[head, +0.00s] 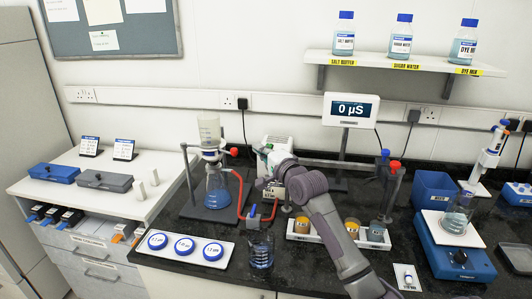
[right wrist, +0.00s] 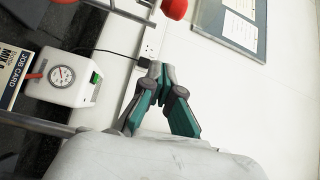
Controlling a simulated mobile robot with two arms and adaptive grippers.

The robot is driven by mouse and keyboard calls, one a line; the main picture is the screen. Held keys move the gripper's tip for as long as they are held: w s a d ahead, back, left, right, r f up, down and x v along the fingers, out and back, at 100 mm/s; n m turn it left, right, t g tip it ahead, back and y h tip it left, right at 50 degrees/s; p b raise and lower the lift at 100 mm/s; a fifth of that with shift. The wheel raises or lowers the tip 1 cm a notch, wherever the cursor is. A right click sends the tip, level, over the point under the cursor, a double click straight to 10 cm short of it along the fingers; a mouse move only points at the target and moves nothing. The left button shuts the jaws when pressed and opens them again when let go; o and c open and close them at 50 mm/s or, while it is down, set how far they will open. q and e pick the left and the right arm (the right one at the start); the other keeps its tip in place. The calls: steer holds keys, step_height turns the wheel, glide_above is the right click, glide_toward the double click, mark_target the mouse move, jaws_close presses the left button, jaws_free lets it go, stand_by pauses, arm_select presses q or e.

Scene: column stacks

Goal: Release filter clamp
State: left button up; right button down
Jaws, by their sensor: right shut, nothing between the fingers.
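The filter funnel (head: 209,132) stands upright on a flask with blue liquid (head: 217,190). A clamp (head: 212,155) sits where funnel and flask meet, with a red knob (head: 234,152) on its right. My right gripper (head: 260,184) is to the right of the flask, apart from the knob, its arm coming from the lower right. In the right wrist view its teal fingers (right wrist: 162,68) are together with nothing between them. A red knob (right wrist: 174,8) shows at the top edge there, above the fingertips. My left gripper is not in view.
A beaker (head: 260,250) and a white tray of jars (head: 338,238) are in front. A plate with blue-ringed discs (head: 185,247) lies front left. A conductivity display (head: 351,109) stands behind.

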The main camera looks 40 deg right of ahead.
steer(key=w+a+p, duration=0.2)
steer(key=w+a, duration=0.1)
steer(key=shift+a+f+p, duration=0.15)
steer(key=shift+a+p, duration=0.1)
steer(key=shift+p, duration=0.15)
steer(key=shift+w, duration=0.1)
steer(key=shift+a, duration=0.1)
